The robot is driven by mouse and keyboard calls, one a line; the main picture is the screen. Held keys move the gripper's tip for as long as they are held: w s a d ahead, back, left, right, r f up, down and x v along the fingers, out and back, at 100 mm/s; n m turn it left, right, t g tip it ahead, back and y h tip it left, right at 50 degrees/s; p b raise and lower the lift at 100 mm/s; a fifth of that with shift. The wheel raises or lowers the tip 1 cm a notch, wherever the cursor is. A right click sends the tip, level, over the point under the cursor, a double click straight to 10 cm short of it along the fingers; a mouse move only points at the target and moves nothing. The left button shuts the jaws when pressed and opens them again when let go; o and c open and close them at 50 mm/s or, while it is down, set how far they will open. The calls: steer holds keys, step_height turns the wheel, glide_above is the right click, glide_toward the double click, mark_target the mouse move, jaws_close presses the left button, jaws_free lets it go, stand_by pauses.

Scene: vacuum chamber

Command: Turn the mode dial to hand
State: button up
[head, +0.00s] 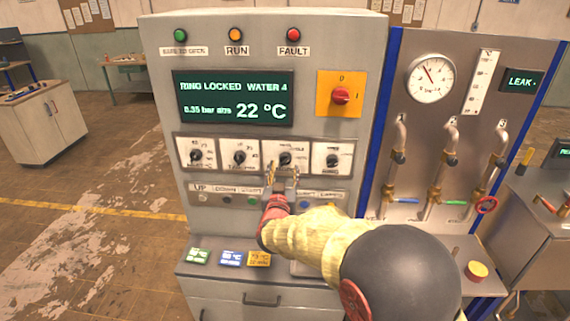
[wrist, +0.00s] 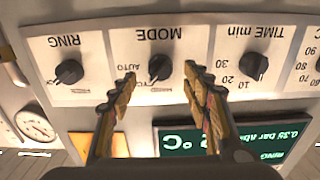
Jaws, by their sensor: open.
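The mode dial (wrist: 160,67) is a black knob on a white plate marked MODE, seen upside down in the wrist view. In the head view the mode dial (head: 285,158) is third from the left in a row of dials. AUTO is readable beside it; a second label is partly hidden, and I cannot read HAND. Its exact pointer setting is unclear. My gripper (wrist: 160,76) is open, with one fingertip on each side of the dial in the wrist view and no visible contact. In the head view my gripper (head: 282,170) is just below the dial.
The ring dial (wrist: 69,72) and time dial (wrist: 253,63) flank the mode dial closely. Above are a green display (head: 235,97) and a red rotary switch (head: 340,96). A row of buttons (head: 226,199) runs below, partly behind my arm.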

mark_target(285, 163)
steer(key=shift+w, duration=2.15)
steer(key=shift+c, duration=0.2)
steer(key=c, duration=1.1)
